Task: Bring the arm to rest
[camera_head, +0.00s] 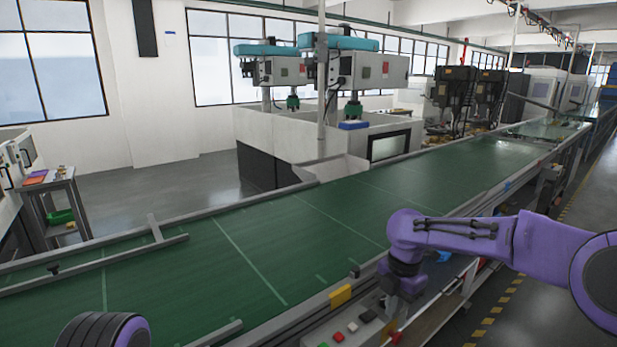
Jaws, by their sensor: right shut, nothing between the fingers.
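My right arm (470,235) is purple and comes in from the right edge. It reaches left to a bend over the near edge of the conveyor, then turns down. My right gripper (394,314) is small and dark below this bend, partly hidden by the arm and hard to pick out against the machinery. It is shut and holds nothing. Only a dark, rounded purple part of my left arm (105,330) shows at the bottom left. My left gripper is out of view.
A long green conveyor (330,225) crosses the view, its surface mostly bare. A control panel with buttons (350,328) and a yellow block (340,295) sit at its near edge. A side table (55,180) stands at left. Open floor (510,315) lies at right.

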